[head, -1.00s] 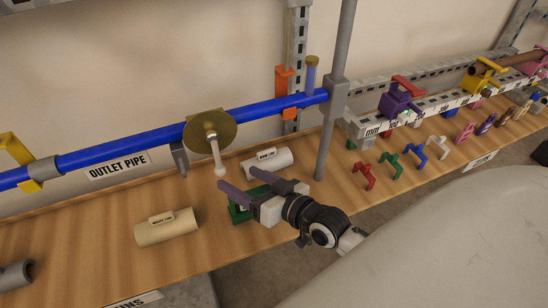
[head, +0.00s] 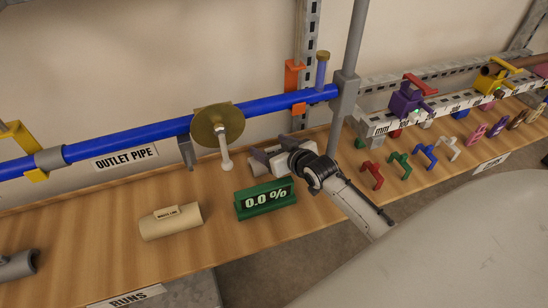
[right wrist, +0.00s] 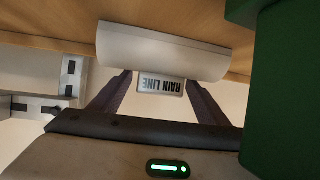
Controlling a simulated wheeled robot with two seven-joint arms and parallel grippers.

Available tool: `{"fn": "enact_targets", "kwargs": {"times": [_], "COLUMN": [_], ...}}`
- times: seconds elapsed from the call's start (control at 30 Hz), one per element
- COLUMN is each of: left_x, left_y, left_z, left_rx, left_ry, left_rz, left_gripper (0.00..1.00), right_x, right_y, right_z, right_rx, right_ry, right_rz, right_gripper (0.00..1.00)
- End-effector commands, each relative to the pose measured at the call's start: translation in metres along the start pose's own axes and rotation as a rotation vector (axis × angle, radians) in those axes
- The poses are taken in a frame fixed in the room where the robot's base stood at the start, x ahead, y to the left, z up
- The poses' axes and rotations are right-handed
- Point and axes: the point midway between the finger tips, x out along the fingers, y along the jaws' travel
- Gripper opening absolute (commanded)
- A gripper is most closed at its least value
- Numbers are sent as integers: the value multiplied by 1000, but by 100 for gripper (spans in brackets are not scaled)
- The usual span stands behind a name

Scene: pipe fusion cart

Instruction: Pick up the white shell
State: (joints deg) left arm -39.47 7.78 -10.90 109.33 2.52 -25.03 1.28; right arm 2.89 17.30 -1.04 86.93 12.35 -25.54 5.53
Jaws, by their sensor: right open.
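The white shell (right wrist: 150,50) shows in the right wrist view as a half-round piece lying across the top middle. Its tag (right wrist: 162,84) reads RAIN LINE, upside down in this view. My right gripper (right wrist: 158,88) is open, with its two purple fingers pointing at the shell, one on each side of the tag. I cannot tell whether the fingers touch the shell. In the head view my right gripper (head: 265,154) is over the shell's place behind the green display, and it hides most or all of the shell. My left gripper is not in view.
A green display (head: 265,201) reading 0.0 % stands close to the right gripper. A cream shell (head: 170,222) lies to its left. A brass disc with a white handle (head: 224,158) hangs from the blue pipe (head: 120,143). Coloured clamps (head: 398,164) stand to the right.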

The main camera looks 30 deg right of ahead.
Motion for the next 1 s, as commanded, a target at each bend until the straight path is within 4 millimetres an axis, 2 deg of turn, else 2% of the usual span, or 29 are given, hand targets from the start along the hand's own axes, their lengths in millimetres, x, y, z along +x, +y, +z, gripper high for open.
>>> {"fn": "enact_targets", "kwargs": {"times": [0.13, 0.4, 0.43, 0.6, 0.7, 1.0], "left_x": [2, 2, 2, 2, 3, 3], "left_y": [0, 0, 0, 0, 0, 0], "left_z": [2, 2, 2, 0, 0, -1], "left_rx": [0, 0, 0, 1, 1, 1], "left_ry": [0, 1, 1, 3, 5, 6], "left_rz": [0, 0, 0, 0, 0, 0], "left_gripper": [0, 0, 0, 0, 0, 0], "right_x": [16, 19, 19, 18, 18, 18], "right_y": [0, 0, 0, 0, 0, 0], "right_z": [0, 0, 0, 0, 0, 0], "right_rx": [0, 0, 0, 0, 0, 0], "right_ry": [1, 0, 0, 0, 0, 1], "right_rz": [0, -1, -1, -1, -1, -1], "right_gripper": [69, 69, 68, 39, 25, 25]}}
